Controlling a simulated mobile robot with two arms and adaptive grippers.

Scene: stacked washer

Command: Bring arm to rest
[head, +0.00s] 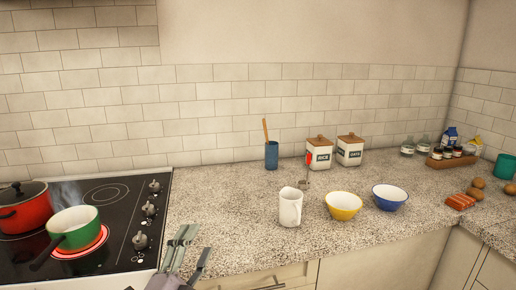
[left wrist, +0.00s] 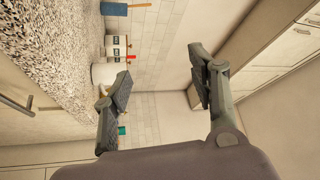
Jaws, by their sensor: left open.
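My left gripper (head: 191,246) shows at the bottom of the head view, in front of the counter's front edge near the stove. In the left wrist view its two fingers (left wrist: 160,75) stand wide apart, with nothing between them. A white pitcher (head: 290,207) stands upright on the counter, to the right of the gripper and apart from it in the head view. In the wrist view the pitcher (left wrist: 104,74) shows partly behind one finger. My right gripper is in neither view.
The speckled counter (head: 225,215) is clear between stove and pitcher. A yellow bowl (head: 343,205) and a blue bowl (head: 389,197) stand right of the pitcher. A red pot (head: 22,212) and a green pan (head: 75,230) are on the stove (head: 120,205). Two canisters (head: 333,152) stand behind.

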